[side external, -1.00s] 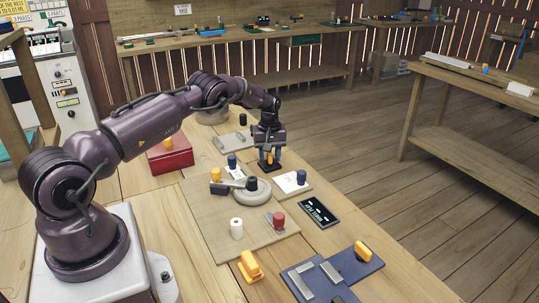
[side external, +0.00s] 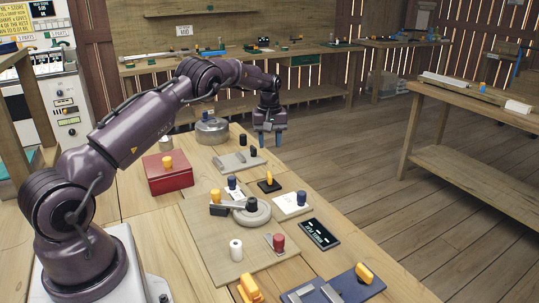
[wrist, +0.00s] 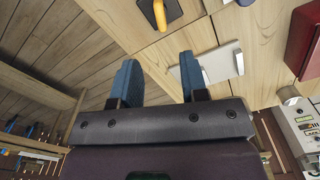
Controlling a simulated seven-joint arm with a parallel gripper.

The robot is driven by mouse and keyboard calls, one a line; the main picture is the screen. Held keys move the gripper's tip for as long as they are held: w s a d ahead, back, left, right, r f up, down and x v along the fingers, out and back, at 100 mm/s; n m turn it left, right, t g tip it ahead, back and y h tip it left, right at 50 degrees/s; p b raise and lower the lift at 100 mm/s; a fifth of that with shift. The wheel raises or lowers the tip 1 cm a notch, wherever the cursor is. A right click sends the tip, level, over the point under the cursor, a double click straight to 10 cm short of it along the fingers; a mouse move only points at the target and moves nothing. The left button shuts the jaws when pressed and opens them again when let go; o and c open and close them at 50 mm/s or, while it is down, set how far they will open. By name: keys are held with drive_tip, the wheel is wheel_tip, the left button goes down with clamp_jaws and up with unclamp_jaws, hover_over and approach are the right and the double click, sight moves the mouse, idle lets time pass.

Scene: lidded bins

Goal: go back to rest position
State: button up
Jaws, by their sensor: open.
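My gripper (side external: 268,147) is raised near the far right edge of the table, its two blue fingers apart with nothing between them. In the wrist view the fingers (wrist: 158,62) are spread and empty. A small black square piece with an orange handle (side external: 269,184) lies on the table below and nearer the camera, clear of my gripper. It also shows at the top of the wrist view (wrist: 160,12).
A red box (side external: 167,178) with an orange knob stands on the left. A grey plate (side external: 234,163), a round metal tin (side external: 211,133), a wooden board (side external: 222,260), a black display (side external: 320,234) and a blue tray (side external: 352,293) share the table.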

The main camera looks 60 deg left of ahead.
drive_tip(key=shift+r, duration=0.45)
drive_tip(key=s+d+r+m+t, duration=0.2)
drive_tip(key=s+d+r+m, duration=0.5)
drive_tip(key=s+d+r, duration=0.3)
drive_tip(key=s+d+r+m+t, duration=0.3)
drive_tip(key=s+d+r+m, duration=0.3)
drive_tip(key=s+d, duration=1.3)
wheel_tip(320, 180, up, 4)
drive_tip(key=shift+s+d+f+m+t, duration=0.2)
drive_tip(key=shift+m+t, duration=0.1)
drive_tip(key=shift+m, duration=0.1)
